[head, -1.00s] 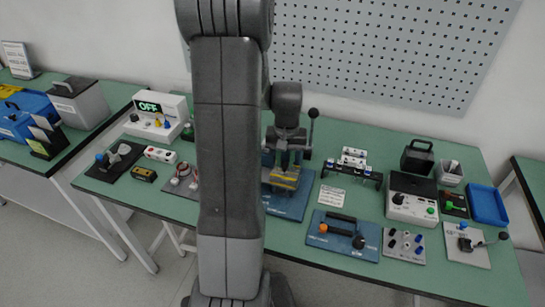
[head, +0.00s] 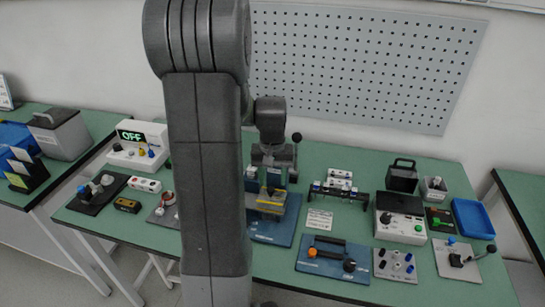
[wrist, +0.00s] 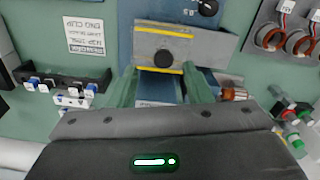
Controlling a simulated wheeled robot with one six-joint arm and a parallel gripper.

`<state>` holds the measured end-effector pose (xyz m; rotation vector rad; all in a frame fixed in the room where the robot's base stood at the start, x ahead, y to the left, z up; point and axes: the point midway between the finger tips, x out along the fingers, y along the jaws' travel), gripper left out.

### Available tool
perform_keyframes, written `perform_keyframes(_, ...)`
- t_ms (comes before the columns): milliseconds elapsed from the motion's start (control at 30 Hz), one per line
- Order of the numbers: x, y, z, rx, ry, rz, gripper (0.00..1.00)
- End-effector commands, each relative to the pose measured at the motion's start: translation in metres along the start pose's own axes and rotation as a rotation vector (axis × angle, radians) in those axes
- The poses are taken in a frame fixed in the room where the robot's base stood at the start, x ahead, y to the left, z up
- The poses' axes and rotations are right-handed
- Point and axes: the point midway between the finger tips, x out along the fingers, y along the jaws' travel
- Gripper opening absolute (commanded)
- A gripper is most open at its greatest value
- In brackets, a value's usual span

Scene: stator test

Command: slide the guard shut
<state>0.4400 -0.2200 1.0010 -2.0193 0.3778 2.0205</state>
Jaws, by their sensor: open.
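The guard (head: 266,204) is a grey plate with yellow stripes on a blue base (head: 274,232), near the middle of the bench. In the wrist view the guard (wrist: 203,46) shows a yellow stripe along each edge and a round black knob (wrist: 163,58). My gripper (head: 265,188) is pointed down, just above and behind the guard in the head view. In the wrist view my open gripper (wrist: 161,84) has its fingers apart, with the knob a little beyond the gap between them. Whether a finger touches the guard cannot be told. My arm hides part of the bench.
A black rack (head: 338,193) and a small white sign (head: 319,220) are right of the guard. A blue plate with an orange-ended handle (head: 325,246) lies in front right. Red-and-copper coils (wrist: 270,38) show at the wrist view's upper right. A pegboard (head: 360,60) stands behind.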

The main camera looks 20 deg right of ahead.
Motion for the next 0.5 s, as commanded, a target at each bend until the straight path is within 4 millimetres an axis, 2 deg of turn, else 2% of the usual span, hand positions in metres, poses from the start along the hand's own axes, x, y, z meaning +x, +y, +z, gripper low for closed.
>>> perform_keyframes(100, -0.029, 0.0, -0.001, 0.0, 0.008, 0.0, 0.45)
perform_keyframes(300, -0.073, 0.001, -0.001, 0.001, 0.005, 0.001, 0.45)
perform_keyframes(500, -0.101, 0.001, -0.001, 0.001, 0.003, 0.001, 0.45)
